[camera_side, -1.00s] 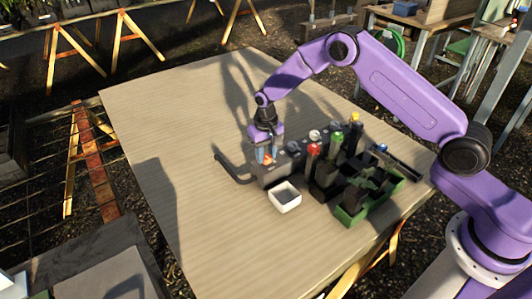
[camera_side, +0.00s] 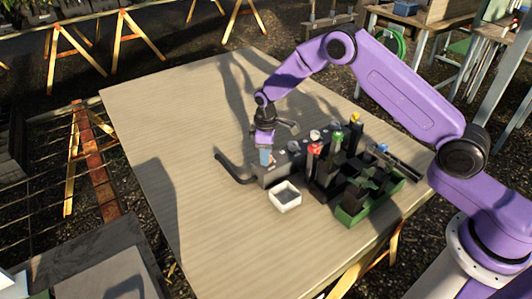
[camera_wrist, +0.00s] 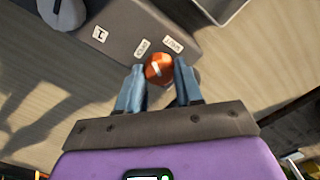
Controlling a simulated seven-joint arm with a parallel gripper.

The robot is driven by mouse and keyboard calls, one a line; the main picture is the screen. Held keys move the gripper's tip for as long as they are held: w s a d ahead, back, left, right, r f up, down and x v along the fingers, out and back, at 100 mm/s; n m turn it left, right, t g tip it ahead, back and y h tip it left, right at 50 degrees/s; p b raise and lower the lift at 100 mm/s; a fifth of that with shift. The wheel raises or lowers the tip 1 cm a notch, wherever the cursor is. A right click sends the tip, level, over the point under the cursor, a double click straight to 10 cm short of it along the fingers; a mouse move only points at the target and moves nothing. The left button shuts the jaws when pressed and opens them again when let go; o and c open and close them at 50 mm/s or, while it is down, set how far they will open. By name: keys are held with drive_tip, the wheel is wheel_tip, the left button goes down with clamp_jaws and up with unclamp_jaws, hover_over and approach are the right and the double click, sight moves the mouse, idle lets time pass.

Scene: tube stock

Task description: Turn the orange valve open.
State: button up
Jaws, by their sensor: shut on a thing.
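The orange valve (camera_wrist: 160,69) is a round knob with a short white line, on the end of a dark grey block (camera_wrist: 135,25). In the wrist view the line's upper end leans toward the left of two small labels beside the knob; their small text seems to read OPEN on the left and SHUT on the right. My gripper (camera_wrist: 160,82) has its blue fingers on either side of the knob, shut on it. In the side view my gripper (camera_side: 266,158) points down at the block's left end and hides most of the knob.
A white square dish (camera_side: 285,197) stands in front of the block. A dark bent pipe (camera_side: 233,172) leaves its left end. Right of it stand a dark rack with red-, green- and yellow-topped tubes and a green tray (camera_side: 349,218). The table's left side is clear.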

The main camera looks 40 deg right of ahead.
drive_tip(key=n, duration=0.6)
drive_tip(key=shift+s, duration=0.1)
drive_tip(key=shift+n, duration=0.3)
idle(0.3)
drive_tip(key=o, duration=1)
drive_tip(key=shift+o, duration=0.2)
wheel_tip(320, 180, up, 18)
drive_tip(key=shift+f, duration=0.25)
